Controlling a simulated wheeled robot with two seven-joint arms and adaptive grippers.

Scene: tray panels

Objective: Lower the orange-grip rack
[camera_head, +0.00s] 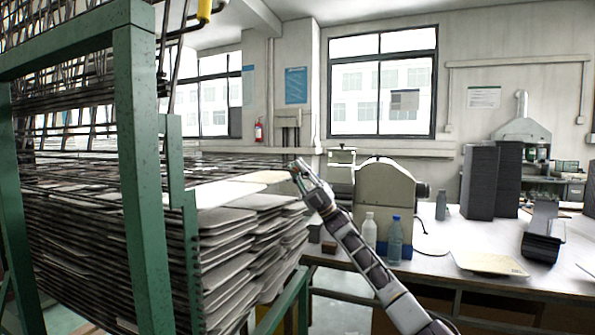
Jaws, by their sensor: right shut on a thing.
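A green-framed rack (143,170) fills the left side, with many stacked pale panels (225,262) on its wire shelves. Upper wire shelves (60,60) are tilted up. A yellow-orange grip (204,10) sits on a bar at the top, cut off by the picture edge. My right gripper (297,167) is shut at the right end of a pale panel (240,188) lying on top of the stack; the contact itself is small and hard to make out. My left gripper is not in view.
A white table (440,255) stands on the right, with a clear bottle (370,231), a blue-capped bottle (394,240), a beige machine (385,195), dark stacks (480,182) and a flat panel (489,263). My right arm passes in front of the table's left end.

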